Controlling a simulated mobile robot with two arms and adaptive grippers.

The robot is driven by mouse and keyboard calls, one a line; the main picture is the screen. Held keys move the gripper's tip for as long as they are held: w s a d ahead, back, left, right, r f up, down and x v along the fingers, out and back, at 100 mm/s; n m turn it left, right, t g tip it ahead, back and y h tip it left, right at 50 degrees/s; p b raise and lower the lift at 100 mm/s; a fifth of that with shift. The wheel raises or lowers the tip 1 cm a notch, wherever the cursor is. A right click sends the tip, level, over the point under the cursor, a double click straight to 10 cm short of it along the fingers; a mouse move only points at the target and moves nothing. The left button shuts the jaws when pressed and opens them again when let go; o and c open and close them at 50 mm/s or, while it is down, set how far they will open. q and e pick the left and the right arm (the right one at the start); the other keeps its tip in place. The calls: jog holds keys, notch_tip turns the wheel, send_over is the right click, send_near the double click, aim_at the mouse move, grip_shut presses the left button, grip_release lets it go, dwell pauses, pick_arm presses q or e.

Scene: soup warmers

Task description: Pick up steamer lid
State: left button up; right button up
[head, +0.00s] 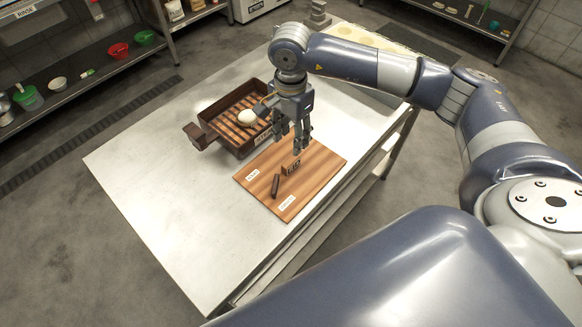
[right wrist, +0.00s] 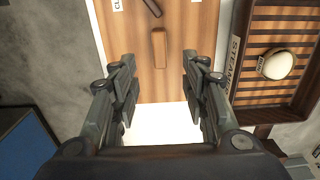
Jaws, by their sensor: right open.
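A small brown block with dark lettering, seemingly "LID" (head: 291,168), stands on the striped wooden board (head: 316,161). In the right wrist view, the brown block (right wrist: 159,48) lies between and beyond my fingertips. My right gripper (head: 296,146) is open and empty, above the board and close to the block. In the right wrist view, its two fingers (right wrist: 160,66) are spread apart with a clear gap. The dark brown slatted steamer (head: 236,146) is beside the board, with a round white bun (head: 247,117) on its slats. My left gripper is not in view.
A short dark stick (head: 275,186) lies on the board near the block, with white labels around it. The pale table (head: 165,195) is clear on the left and front. A shelf (head: 75,84) with bowls stands at the back left.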

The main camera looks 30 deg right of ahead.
send_over(291, 160)
notch_tip(291, 160, down, 4)
jog(key=shift+f+p, duration=0.15)
jog(key=shift+p, duration=0.3)
jog(key=shift+f, duration=0.25)
notch_tip(291, 160, down, 4)
jog(key=shift+f+p, duration=0.2)
jog(key=shift+p, duration=1)
jog(key=shift+f, duration=0.2)
grip_shut()
